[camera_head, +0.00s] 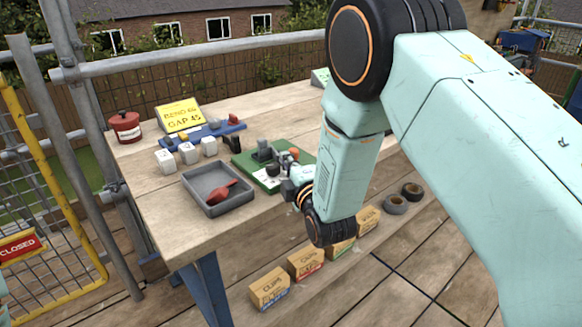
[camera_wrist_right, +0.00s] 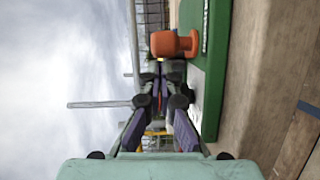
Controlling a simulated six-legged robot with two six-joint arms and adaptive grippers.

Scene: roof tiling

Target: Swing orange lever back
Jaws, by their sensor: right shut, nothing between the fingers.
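The orange lever (camera_head: 294,154) stands on a green-based device (camera_head: 242,164) on the wooden bench. In the right wrist view the lever's orange knob (camera_wrist_right: 166,44) is at the top, on the green base (camera_wrist_right: 217,75). My right gripper (camera_head: 291,187) is at the near edge of the device, partly hidden by my own wrist. In the wrist view my right gripper (camera_wrist_right: 160,82) is shut and empty, with its fingertips just short of the knob. I cannot tell whether they touch.
A grey tray (camera_head: 187,203) with a red scoop (camera_head: 221,191) lies left of the device. White blocks (camera_head: 188,153), a blue-based device (camera_head: 207,135), a yellow sign (camera_head: 178,114) and a red tin (camera_head: 125,126) stand behind it. Cardboard boxes (camera_head: 270,289) sit below the bench.

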